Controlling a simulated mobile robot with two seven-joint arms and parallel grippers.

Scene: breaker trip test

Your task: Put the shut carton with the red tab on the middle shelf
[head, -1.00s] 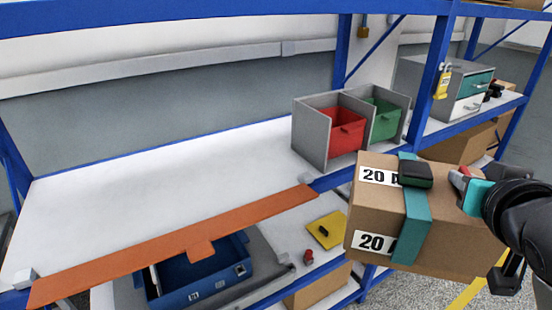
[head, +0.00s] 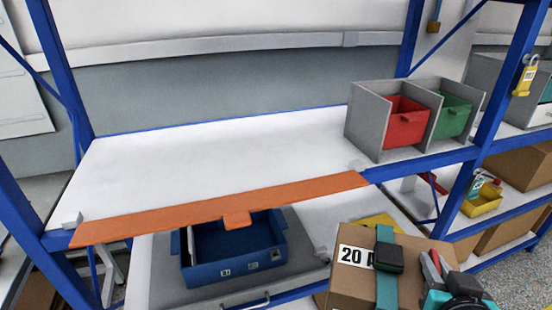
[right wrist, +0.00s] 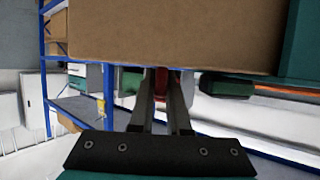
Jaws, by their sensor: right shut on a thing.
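The shut carton (head: 344,285) is brown, with a teal strap, a dark green block on top and a "20" label. It shows at the bottom right of the head view, in front of the shelves. Its side fills the top of the right wrist view (right wrist: 170,35). My right gripper (head: 434,268) is shut on the carton's red tab (right wrist: 160,82), between its fingers in the wrist view. The carton's lower part is cut off. The middle shelf (head: 220,165) is white and mostly bare on its left. My left gripper is not in view.
An orange bar (head: 180,214) with a tab runs along the middle shelf's front edge. A grey divider (head: 366,122) with red (head: 404,125) and green (head: 454,118) bins stands right. A blue open crate (head: 235,262) sits below. A blue post (head: 505,80) stands at right.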

